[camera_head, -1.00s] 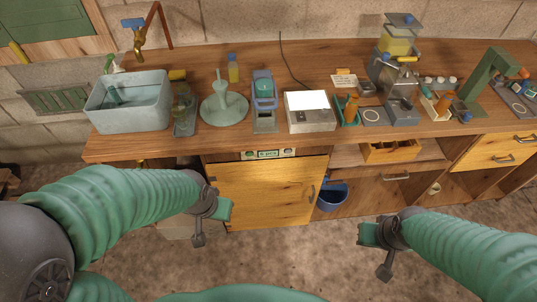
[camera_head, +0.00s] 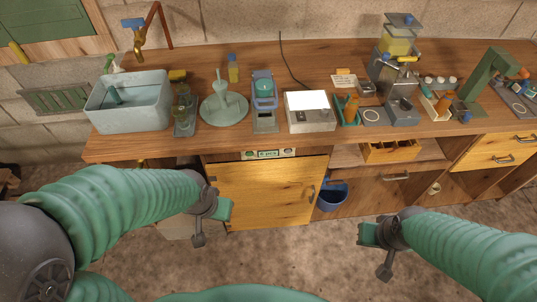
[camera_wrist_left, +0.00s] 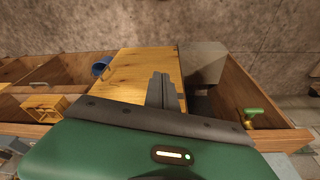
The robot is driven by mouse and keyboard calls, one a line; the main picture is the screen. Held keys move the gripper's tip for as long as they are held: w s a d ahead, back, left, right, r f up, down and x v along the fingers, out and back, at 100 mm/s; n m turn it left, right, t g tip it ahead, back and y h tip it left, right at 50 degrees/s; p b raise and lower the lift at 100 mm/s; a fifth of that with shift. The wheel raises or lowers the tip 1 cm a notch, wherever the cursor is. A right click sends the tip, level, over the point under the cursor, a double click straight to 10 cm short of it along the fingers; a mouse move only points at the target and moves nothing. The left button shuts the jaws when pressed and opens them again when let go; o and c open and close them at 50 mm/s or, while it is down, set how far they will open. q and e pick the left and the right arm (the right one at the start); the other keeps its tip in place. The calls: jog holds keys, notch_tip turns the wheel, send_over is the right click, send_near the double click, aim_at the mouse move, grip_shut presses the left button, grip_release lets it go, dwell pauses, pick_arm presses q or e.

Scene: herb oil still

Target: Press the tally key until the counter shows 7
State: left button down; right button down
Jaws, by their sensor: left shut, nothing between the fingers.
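A small pale panel (camera_head: 268,154) sits on the bench's front edge, above the yellow cupboard door. The digits are too small to read, and I cannot tell which part is the tally key. My left gripper (camera_head: 224,210) is below and left of the panel, in front of the cupboard door and apart from it. Its fingers also show in the left wrist view (camera_wrist_left: 161,90), shut and empty. My right gripper (camera_head: 366,234) hangs at lower right, far from the panel; its jaws are unclear.
The wooden bench top holds a grey basin (camera_head: 128,102), a green round stand (camera_head: 224,110), a scale-like box (camera_head: 310,112) and a grey machine (camera_head: 395,85). Below are the yellow cupboard door (camera_head: 262,195) and a blue bucket (camera_head: 331,194). The floor in front is clear.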

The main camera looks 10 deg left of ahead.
aim_at(250, 154)
dwell(0.8)
pick_arm(q)
jog(key=w+d+f+m+t+h+b, duration=0.2)
jog(key=w+d+f+t+b, duration=0.2)
jog(key=w+f+t+b, duration=0.3)
jog(key=w+f+b, duration=0.4)
jog(key=w+f, duration=0.1)
jog(key=w, duration=0.4)
jog(key=shift+w+d+m+t+h, duration=0.15)
jog(key=shift+w+m+t+h, duration=0.1)
jog(key=shift+m+t+h, duration=0.15)
jog(key=shift+w+a+p, duration=0.2)
jog(key=shift+w+a, duration=0.2)
jog(key=shift+w, duration=1)
jog(key=shift+w+a+p, duration=0.15)
jog(key=shift+w+a, duration=0.3)
jog(key=shift+w, duration=1)
jog(key=shift+w+a+p, duration=0.2)
jog(key=shift+w+a, duration=0.2)
jog(key=shift+w, duration=1)
